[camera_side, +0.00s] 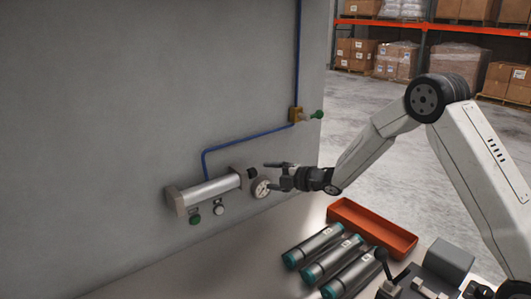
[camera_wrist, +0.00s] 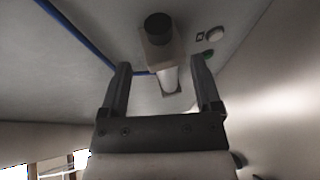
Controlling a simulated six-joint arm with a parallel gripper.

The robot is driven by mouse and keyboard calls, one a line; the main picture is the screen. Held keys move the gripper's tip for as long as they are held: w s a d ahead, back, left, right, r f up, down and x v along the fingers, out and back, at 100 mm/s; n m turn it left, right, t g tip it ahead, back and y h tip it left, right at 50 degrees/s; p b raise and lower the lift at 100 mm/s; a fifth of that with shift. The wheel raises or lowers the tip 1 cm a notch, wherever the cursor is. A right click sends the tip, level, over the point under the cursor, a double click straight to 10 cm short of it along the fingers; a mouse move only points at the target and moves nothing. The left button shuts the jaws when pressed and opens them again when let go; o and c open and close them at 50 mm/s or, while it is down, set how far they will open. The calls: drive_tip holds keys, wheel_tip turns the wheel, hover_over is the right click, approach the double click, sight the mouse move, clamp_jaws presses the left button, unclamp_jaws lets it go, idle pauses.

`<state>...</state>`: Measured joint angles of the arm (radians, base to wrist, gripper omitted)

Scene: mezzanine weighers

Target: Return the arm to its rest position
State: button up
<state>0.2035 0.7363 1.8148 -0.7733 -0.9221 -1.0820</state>
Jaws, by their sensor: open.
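I cannot tell whether a finger touches the gauge. My arm reaches in from the right, bent at the elbow and raised above the table.
A blue pipe (camera_side: 247,138) runs along the wall to a brass valve (camera_side: 296,114) with a green end. Below the arm, an orange tray (camera_side: 343,205) and several grey tubes with teal ends (camera_side: 314,245) lie on the table. Green (camera_side: 195,219) and white (camera_side: 219,210) buttons sit under the cylinder.

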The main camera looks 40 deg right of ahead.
drive_tip(key=s+a+f+m+g+h, duration=0.1)
drive_tip(key=s+f+m+g+h, duration=0.1)
drive_tip(key=s+m+g, duration=0.4)
drive_tip(key=s+a+f+m+g+h, duration=0.1)
drive_tip(key=s+m+g+h, duration=0.3)
drive_tip(key=s+m, duration=1.1)
drive_tip(key=s+f+g, duration=0.1)
drive_tip(key=s+g, duration=0.1)
drive_tip(key=s, duration=0.9)
drive_tip(key=shift+a+m, duration=0.15)
drive_tip(key=shift+m, duration=0.15)
drive_tip(key=shift+w, duration=0.1)
